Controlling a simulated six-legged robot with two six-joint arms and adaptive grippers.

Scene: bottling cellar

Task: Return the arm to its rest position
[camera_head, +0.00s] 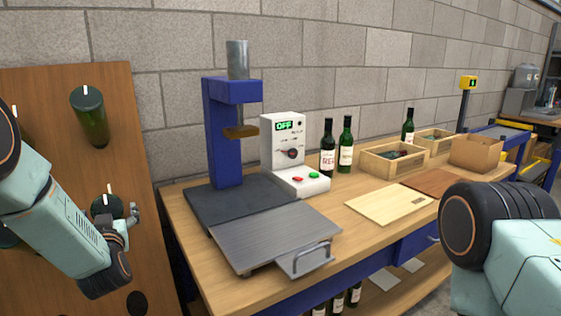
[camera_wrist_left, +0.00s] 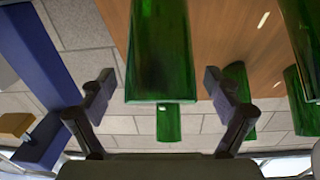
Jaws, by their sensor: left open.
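My left arm comes in from the left in the head view. Its gripper (camera_head: 132,214) is in front of the wooden bottle board (camera_head: 60,95), beside a green bottle (camera_head: 106,206) set in it. In the left wrist view the two fingers of the left gripper (camera_wrist_left: 160,88) are spread apart. A large green bottle (camera_wrist_left: 157,50) shows between them; the fingers do not close on it. My right arm shows at the lower right of the head view, and its gripper is out of the picture.
Another green bottle (camera_head: 90,115) juts from the board's upper part. Right of it, a workbench (camera_head: 185,240) carries a blue press (camera_head: 222,130), a control box (camera_head: 283,140) reading OFF, wine bottles (camera_head: 345,147) and wooden crates (camera_head: 393,160). A grey block wall stands behind.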

